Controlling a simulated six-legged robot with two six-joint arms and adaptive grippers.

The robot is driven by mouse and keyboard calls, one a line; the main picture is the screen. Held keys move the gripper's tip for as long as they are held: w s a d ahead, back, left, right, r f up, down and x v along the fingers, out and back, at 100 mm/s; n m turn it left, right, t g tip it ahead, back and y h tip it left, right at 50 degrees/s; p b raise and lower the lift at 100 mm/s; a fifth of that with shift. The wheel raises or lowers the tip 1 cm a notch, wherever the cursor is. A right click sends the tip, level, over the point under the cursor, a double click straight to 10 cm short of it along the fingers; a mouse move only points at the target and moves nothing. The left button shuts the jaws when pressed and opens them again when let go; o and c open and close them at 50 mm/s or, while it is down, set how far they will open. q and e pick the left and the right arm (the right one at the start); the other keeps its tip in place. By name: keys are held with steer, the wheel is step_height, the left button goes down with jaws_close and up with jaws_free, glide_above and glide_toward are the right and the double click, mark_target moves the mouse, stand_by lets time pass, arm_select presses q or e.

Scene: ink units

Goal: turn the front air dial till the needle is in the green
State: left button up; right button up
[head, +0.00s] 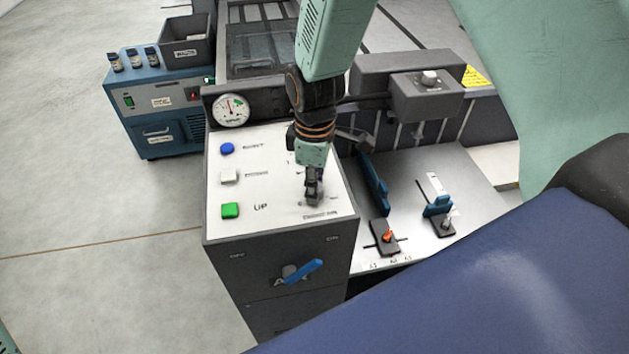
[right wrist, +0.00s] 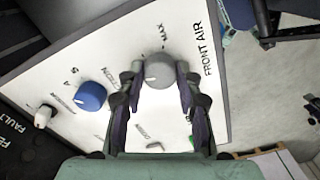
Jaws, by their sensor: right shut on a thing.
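The front air dial (right wrist: 158,72) is a round grey knob with a pale pointer mark, on a white panel beside the words FRONT AIR. My right gripper (right wrist: 157,80) has a finger on each side of it and is shut on it. In the head view my right gripper (head: 312,192) reaches down to the panel's right front part and mostly hides the dial. The round white gauge (head: 230,110) stands behind the panel at left. It has a green patch at upper right and a red needle pointing roughly up, seemingly left of the green. My left gripper is not in view.
Blue (head: 227,148), white (head: 229,175) and green (head: 230,210) buttons line the panel's left. A blue-handled switch (head: 300,271) is on the front face. A blue knob (right wrist: 90,96) sits near the dial in the wrist view. Levers (head: 387,236) stand on the right-hand plate.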

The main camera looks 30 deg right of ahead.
stand_by(0.3)
steer(key=shift+s+r+m+p, duration=0.1)
steer(key=shift+m+p, duration=0.8)
steer(key=shift+p, duration=0.05)
steer(key=m+p, duration=0.2)
steer(key=shift+m, duration=0.3)
steer(key=shift+m+p, duration=1.1)
steer(key=shift+m, duration=1.1)
steer(key=o, duration=1.2)
steer(key=shift+c, duration=0.2)
